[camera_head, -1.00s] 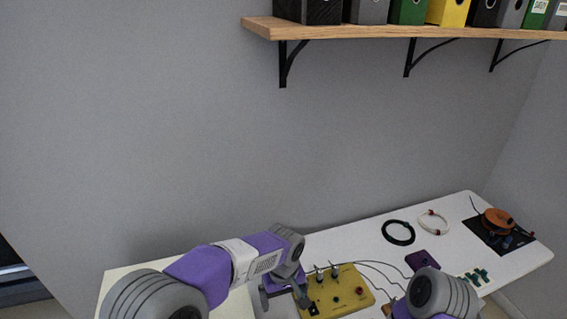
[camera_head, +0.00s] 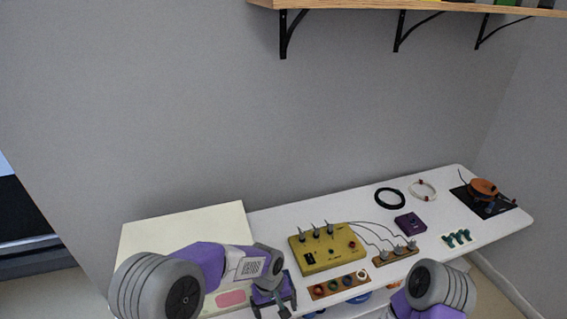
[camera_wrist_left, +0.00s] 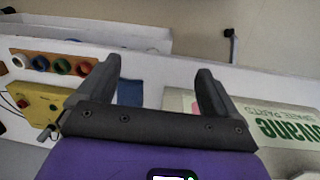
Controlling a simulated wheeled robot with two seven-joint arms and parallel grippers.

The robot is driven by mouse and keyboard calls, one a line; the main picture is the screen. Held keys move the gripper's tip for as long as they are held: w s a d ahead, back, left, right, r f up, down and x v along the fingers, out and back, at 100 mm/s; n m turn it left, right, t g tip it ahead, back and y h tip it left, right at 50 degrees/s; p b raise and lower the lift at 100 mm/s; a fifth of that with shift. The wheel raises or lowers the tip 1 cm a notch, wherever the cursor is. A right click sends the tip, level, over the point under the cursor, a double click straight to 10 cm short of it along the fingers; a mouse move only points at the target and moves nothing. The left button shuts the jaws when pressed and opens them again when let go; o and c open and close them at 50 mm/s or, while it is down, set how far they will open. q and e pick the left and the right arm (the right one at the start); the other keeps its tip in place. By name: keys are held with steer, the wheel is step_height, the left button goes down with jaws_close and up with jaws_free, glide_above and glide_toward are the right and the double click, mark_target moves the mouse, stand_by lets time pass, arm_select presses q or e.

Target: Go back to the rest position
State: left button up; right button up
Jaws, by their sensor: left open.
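My left gripper (camera_head: 274,302) is at the front edge of the white table, right of the cream box and in front of the yellow box. In the left wrist view its two fingers (camera_wrist_left: 152,85) stand wide apart with nothing between them touching either one. My right arm (camera_head: 437,290) comes in at the bottom right of the head view. Its gripper is outside the picture.
The yellow box (camera_head: 322,262) with upright clips, a wooden strip with coloured rings (camera_head: 337,286), a purple box (camera_head: 410,223), green pieces (camera_head: 457,238) and a black cable coil (camera_head: 390,198) lie on the table (camera_head: 300,212). A cream box (camera_head: 180,228) is at left. A shelf (camera_head: 430,8) hangs above.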

arm_select(q)
steer(key=s+a+f+h+b, duration=0.1)
steer(key=s+a+f+b, duration=0.2)
steer(key=s+f, duration=0.5)
steer(key=s+a+f+t+h+b, duration=0.1)
steer(key=s+a+f+h+b, duration=0.1)
steer(key=s+f, duration=0.7)
step_height(320, 180, down, 8)
steer(key=shift+a+f+b, duration=0.15)
steer(key=shift+a+b, duration=0.75)
steer(key=shift+a, duration=0.35)
steer(key=shift+c, duration=0.3)
